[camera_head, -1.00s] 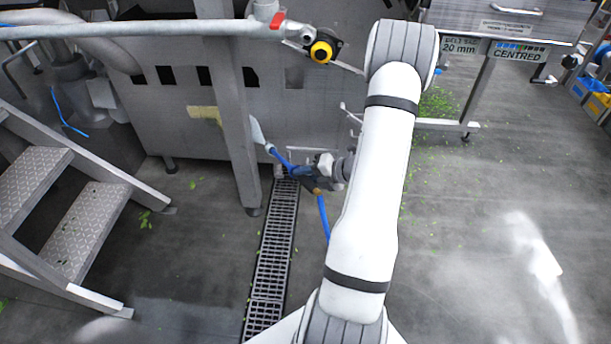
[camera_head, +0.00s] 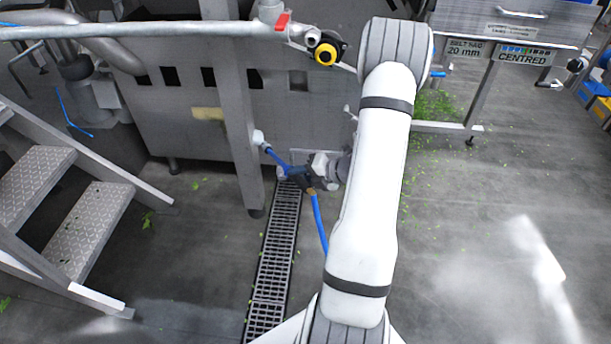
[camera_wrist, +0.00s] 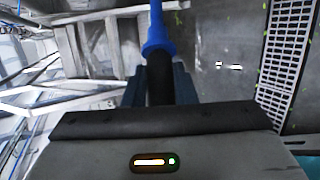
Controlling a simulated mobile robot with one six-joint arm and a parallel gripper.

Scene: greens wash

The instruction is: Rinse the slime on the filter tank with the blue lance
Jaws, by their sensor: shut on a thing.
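The blue lance (camera_head: 276,157) is in my gripper (camera_head: 310,178), its pale tip pointing up and left towards the grey filter tank (camera_head: 165,117). In the wrist view my gripper (camera_wrist: 158,88) is shut around the lance's dark grip, with the blue part of the lance (camera_wrist: 157,35) beyond it. The tip is beside a steel post in front of the tank, apart from the tank as far as I can tell. A dull yellowish patch (camera_head: 207,113) shows on the tank's front below a row of dark slots. I cannot tell whether it is slime.
A blue hose (camera_head: 319,222) hangs from the lance towards the floor. A grated drain (camera_head: 276,265) runs below it. Metal steps (camera_head: 85,225) stand at left, and a pipe rail (camera_head: 150,29) crosses above. Green scraps lie on the wet floor, which is open at right.

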